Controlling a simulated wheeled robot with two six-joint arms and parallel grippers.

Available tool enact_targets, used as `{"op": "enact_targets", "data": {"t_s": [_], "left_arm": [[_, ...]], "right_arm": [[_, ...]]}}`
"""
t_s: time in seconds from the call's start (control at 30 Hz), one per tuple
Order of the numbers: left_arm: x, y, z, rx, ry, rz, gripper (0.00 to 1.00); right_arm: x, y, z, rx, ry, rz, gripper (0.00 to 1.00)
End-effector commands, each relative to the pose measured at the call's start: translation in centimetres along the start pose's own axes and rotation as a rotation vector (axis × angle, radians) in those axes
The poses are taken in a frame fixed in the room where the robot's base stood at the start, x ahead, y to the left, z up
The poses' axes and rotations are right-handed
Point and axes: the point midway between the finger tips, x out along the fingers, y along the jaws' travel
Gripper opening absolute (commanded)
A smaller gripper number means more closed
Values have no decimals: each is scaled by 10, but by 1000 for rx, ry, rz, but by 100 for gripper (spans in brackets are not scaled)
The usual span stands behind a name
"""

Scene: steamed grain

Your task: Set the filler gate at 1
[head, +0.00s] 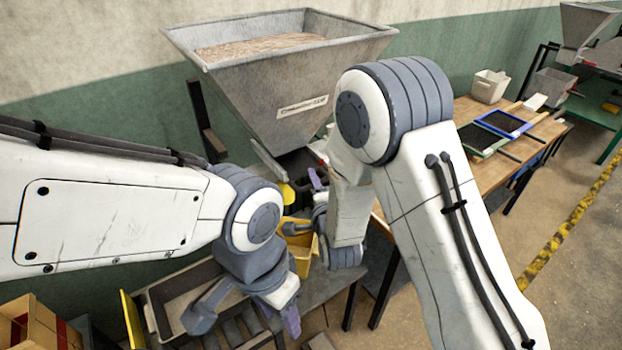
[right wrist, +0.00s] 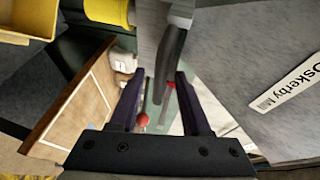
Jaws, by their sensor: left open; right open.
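The filler is a grey metal hopper (head: 290,80) full of pale grain, with a narrow spout under it. Its labelled wall (right wrist: 270,110) fills the right of the right wrist view. My right gripper (head: 316,180) is at the spout, partly hidden by my right arm. In the right wrist view it is open (right wrist: 160,80), with a dark grey lever-like bar (right wrist: 172,58) showing between its fingertips. I cannot tell contact or the gate's setting; no scale figure is readable. A red knob (right wrist: 143,120) shows beyond. My left gripper (head: 291,320) is open, low by the bench.
A yellow bin (head: 300,245) stands below the spout, and a grey tray (head: 185,290) lies left of it. The wooden table (head: 540,130) at right holds framed panels (head: 483,138) and a pale container (head: 489,87). A cardboard box (head: 35,325) is at lower left.

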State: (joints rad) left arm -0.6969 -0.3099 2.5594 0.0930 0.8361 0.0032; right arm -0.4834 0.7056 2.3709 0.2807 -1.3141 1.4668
Motion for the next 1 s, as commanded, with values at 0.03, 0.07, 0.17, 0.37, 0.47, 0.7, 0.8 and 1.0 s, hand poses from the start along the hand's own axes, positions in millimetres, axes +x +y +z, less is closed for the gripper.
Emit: {"op": "enact_targets", "data": {"t_s": [0.03, 0.07, 0.17, 0.37, 0.47, 0.7, 0.8, 1.0], "left_arm": [[-4, 0, 0, 0, 0, 0, 50], [-4, 0, 0, 0, 0, 0, 50], [-5, 0, 0, 0, 0, 0, 50], [-6, 0, 0, 1, -1, 0, 50], [-6, 0, 0, 1, -1, 0, 50], [-6, 0, 0, 1, -1, 0, 50], [-6, 0, 0, 1, -1, 0, 50], [-5, 0, 0, 1, -1, 0, 50]], "right_arm": [[8, -1, -1, 0, 2, 1, 47], [12, -1, -1, 0, 2, 0, 47], [24, 0, -1, 1, 2, 1, 47], [33, 0, 0, 1, 1, 0, 47], [33, 0, 0, 0, 0, 0, 47], [33, 1, 0, 0, 0, 1, 5], [33, 2, 0, 0, 0, 4, 0], [32, 4, 0, -1, 0, 11, 0]]}}
